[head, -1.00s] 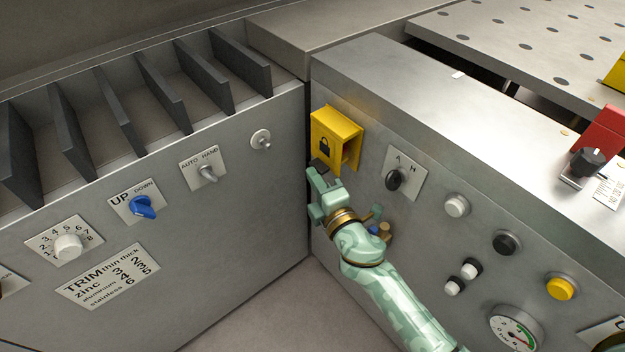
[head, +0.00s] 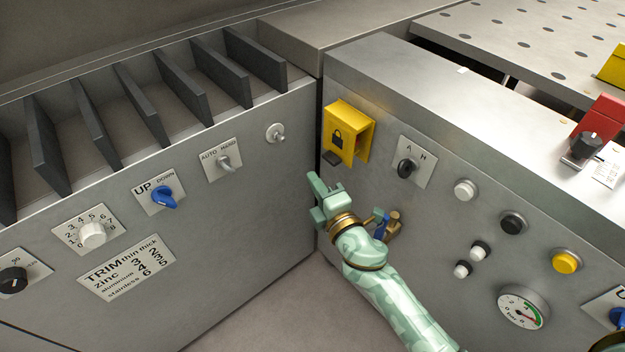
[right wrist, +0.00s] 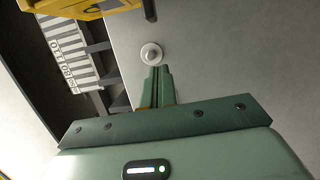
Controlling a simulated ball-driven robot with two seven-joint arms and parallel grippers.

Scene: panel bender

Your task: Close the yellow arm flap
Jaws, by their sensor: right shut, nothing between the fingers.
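The yellow arm flap (head: 341,134) with a black padlock mark stands out from the grey panel on the right, near the inner corner. Its right side is open and shows a hollow behind the front plate. A dark tab (head: 332,158) sticks out at its lower edge. My right gripper (head: 316,186) is shut and empty, below and slightly left of the flap, apart from it. In the right wrist view the shut fingers (right wrist: 157,84) point up, and part of the yellow flap (right wrist: 80,8) shows at the top left.
A black A/H switch (head: 406,168) sits right of the flap. Blue and brass parts (head: 385,225) jut out beside my right wrist. On the left panel are a small toggle (head: 276,133) and a blue UP/DOWN knob (head: 165,201). Floor space lies below the corner.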

